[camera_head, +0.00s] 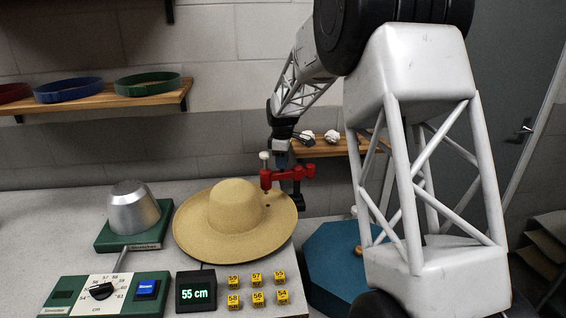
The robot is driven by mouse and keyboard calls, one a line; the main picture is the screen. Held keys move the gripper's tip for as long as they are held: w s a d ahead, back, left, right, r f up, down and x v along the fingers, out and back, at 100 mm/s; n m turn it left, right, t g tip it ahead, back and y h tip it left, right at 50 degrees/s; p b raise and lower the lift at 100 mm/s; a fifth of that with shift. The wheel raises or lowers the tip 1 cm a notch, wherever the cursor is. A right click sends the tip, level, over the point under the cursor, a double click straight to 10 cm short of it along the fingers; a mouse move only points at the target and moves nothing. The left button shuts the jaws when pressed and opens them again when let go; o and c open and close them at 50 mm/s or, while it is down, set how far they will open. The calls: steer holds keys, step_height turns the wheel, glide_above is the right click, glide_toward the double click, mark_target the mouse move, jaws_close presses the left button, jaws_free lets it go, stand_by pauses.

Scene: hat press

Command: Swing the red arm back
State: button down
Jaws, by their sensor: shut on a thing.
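The red arm (284,176) is a short red bar on a dark post (297,198), with a pale knob (264,156) at its left end. It reaches over the right side of the brim of a straw-coloured hat (236,210). My gripper (281,158) is at the red arm from above, shut on it. The fingertips are small and dark here, so the exact grip point is hard to make out.
A metal dome on a green base (109,239) stands left of the hat. In front are a dial panel (103,294), a display (195,291) reading 55 cm and several yellow number blocks (257,281). A blue octagonal table (330,260) is at right, partly behind my arm.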

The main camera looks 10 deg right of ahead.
steer(key=shift+w+d+r+m, duration=0.1)
steer(key=shift+w+d+m, duration=0.25)
steer(key=shift+w+m, duration=1.05)
steer(key=shift+w+d+f+m, duration=0.1)
steer(key=shift+w+d+m, duration=0.2)
steer(key=shift+m, duration=2.15)
steer(key=shift+w+d+r+m, duration=0.1)
steer(key=shift+w+d+m, duration=0.25)
steer(key=shift+w+m, duration=1.05)
steer(key=shift+s+m, duration=0.55)
steer(key=c, duration=0.8)
jaws_free()
steer(key=shift+c, duration=0.2)
